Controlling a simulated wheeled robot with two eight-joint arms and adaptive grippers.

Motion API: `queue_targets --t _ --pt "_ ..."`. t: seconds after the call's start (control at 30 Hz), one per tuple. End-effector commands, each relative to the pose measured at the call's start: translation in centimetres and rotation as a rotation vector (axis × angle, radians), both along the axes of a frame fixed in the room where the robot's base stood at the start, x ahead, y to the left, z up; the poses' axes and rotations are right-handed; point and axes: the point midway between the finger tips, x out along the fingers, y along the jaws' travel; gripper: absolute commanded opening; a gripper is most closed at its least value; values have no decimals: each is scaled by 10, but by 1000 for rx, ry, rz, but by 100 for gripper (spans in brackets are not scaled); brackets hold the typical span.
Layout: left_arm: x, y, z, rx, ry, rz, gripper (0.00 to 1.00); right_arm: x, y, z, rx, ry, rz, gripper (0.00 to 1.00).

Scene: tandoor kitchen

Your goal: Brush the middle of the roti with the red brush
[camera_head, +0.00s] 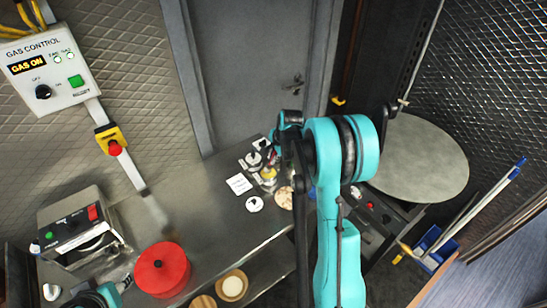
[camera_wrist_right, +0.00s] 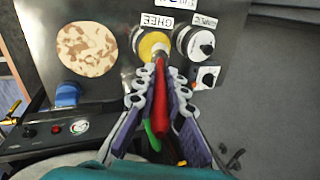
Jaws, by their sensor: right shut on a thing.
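The roti (camera_wrist_right: 87,47) is a pale round with brown patches, flat on the metal counter at the upper left of the right wrist view. In the head view it shows as a small disc (camera_head: 284,198) beside my arm. My right gripper (camera_wrist_right: 158,82) is shut on the red brush (camera_wrist_right: 160,115). The brush's far end reaches the yellow-topped pot labelled GHEE (camera_wrist_right: 153,45), right of the roti; I cannot tell whether its tip is inside. In the head view my right arm hides most of its gripper. My left gripper (camera_head: 124,283) shows only partly at the lower left.
A second labelled pot (camera_wrist_right: 194,41) stands right of the ghee pot. A large grey disc (camera_head: 415,158) stands at right. The counter's middle is clear.

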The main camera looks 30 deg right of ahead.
Motion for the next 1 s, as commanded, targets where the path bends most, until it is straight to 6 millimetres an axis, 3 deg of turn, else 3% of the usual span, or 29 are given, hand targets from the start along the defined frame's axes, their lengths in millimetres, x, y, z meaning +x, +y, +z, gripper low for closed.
queue_targets --t 1.0 --pt "0 0 -10 0 0 0 40 0 0 -11 0 0 0 0"
